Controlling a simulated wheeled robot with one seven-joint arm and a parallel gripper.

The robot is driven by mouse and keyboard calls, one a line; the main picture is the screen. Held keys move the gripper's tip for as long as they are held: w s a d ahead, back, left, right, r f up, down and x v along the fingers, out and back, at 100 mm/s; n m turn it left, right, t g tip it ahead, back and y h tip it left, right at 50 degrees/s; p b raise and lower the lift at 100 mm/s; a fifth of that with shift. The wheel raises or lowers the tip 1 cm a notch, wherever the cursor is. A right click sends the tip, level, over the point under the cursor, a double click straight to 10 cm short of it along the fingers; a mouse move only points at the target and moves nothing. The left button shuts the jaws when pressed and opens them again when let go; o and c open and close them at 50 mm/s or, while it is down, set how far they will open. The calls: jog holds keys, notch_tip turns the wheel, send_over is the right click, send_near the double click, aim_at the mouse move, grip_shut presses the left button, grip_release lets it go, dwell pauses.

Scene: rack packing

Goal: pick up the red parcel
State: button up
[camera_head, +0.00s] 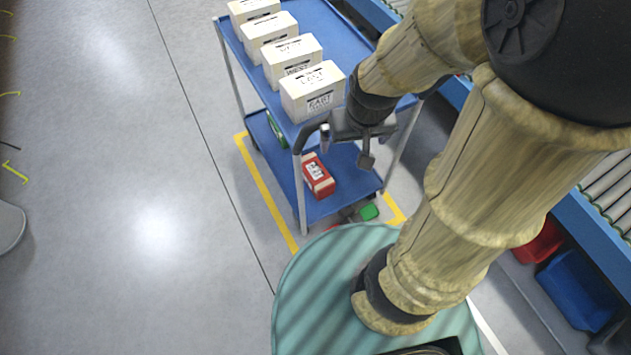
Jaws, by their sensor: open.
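The red parcel (318,174) is a small red box with a white label. It lies on the lower shelf of the blue cart (334,160), near the front left leg. My gripper (345,150) is open and empty, above and to the right of the parcel in the picture, near the front edge of the cart's top shelf. It is apart from the parcel, and the parcel's label and front face are in plain view.
Several white boxes (313,92) stand in a row on the cart's top shelf, above the lower shelf. A green item (277,131) sits at the lower shelf's left. Yellow floor tape (266,194) borders the cart. A roller conveyor (610,195) runs along the right.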

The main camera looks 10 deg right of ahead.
jog(key=s+f+b+x, duration=0.1)
jog(key=s+b+x, duration=0.2)
jog(key=b+x, duration=1)
jog(key=s+b+x, duration=0.3)
jog(key=b+x, duration=0.9)
jog(key=x, duration=0.2)
jog(key=n+t+y+b, duration=0.4)
jog(key=t+y+b, duration=0.1)
jog(key=t+b, duration=0.6)
send_near(326, 186)
notch_tip(326, 186, up, 4)
jog(key=s+g+b, duration=0.1)
jog(key=shift+s+d+r, duration=0.1)
jog(key=shift+s+d, duration=0.15)
jog(key=shift+d, duration=0.1)
jog(key=b+x, duration=0.6)
jog(key=x, duration=0.5)
jog(key=shift+w+f, duration=0.25)
jog(key=shift+f, duration=0.05)
jog(key=shift+w, duration=0.35)
